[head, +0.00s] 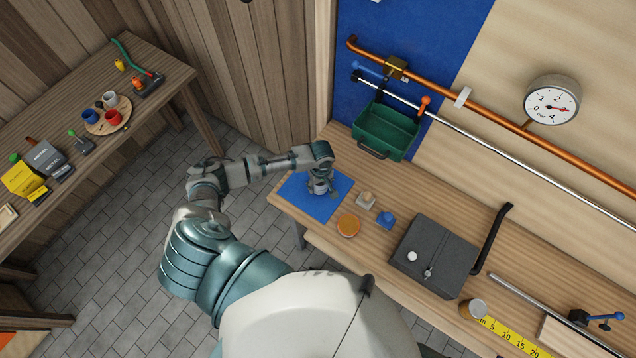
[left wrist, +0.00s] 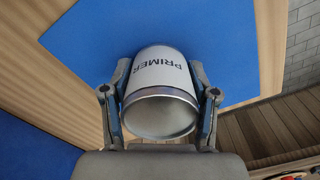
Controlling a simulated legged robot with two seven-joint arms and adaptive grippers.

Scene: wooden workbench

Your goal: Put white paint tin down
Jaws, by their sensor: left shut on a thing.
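The white paint tin (head: 320,187) is a small cylinder with a metal rim; in the left wrist view the tin (left wrist: 160,76) reads "PRIMER". My left gripper (head: 321,191) is shut on it, and in the left wrist view the fingers of the gripper (left wrist: 159,90) press on both sides of it. The tin is over the blue mat (head: 300,204) at the left end of the workbench; I cannot tell whether its base touches the mat. The blue mat fills much of the left wrist view (left wrist: 110,45). My right gripper is out of view.
An orange round thing (head: 348,225), a beige block (head: 366,199) and a blue block (head: 386,220) stand right of the mat. A dark grey case (head: 434,258) is farther right. Pipes (head: 465,98) and a gauge (head: 551,106) line the wall.

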